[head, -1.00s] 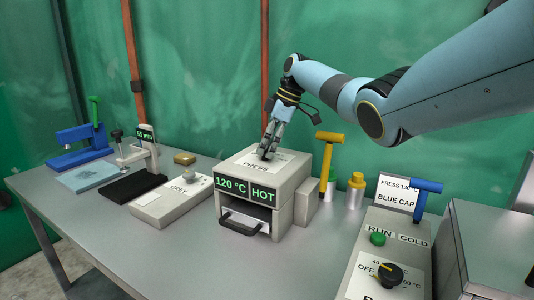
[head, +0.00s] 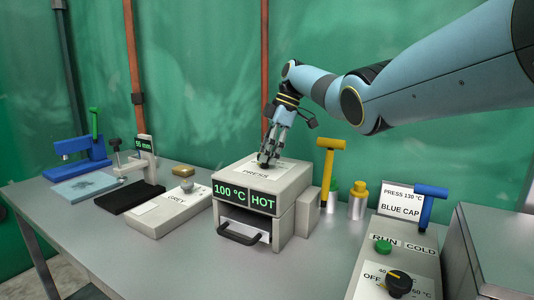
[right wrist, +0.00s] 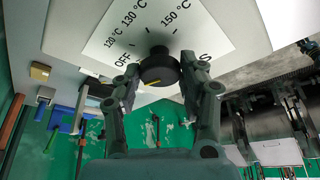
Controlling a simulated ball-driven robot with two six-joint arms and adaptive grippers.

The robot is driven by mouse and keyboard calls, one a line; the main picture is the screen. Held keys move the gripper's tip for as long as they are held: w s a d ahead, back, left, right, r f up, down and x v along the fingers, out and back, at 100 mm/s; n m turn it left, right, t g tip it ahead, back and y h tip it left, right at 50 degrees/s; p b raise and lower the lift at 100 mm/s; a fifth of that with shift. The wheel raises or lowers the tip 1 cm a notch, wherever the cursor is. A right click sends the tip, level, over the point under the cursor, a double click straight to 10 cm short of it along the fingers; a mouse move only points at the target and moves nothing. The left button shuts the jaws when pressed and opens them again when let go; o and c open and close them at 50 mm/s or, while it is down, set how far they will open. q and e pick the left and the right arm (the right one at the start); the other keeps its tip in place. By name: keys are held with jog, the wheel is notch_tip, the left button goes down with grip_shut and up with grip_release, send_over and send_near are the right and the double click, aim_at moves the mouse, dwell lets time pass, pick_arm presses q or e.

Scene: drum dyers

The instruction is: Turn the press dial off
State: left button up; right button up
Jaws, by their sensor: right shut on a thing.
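The grey press (head: 296,181) stands mid-table, and its green display (head: 245,197) reads 100 °C HOT. The black press dial (right wrist: 158,69) sits on the press's white label (right wrist: 160,40), marked OFF, 120, 130 and 150 °C. In the right wrist view my right gripper (right wrist: 160,72) has a finger on each side of the dial and is shut on it. A yellow mark shows low on the dial's side; I cannot tell which setting it points to. In the head view the right gripper (head: 267,162) reaches down onto the press top, mostly hiding the dial. My left gripper is not in view.
A second dial (head: 399,283) sits on the box at front right. A grey scale-like device (head: 170,208) stands left. The table front is clear.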

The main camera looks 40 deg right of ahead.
jog(key=o, duration=1.2)
jog(key=shift+c, duration=0.2)
jog(key=shift+r, duration=0.1)
jog(key=v, duration=1.2)
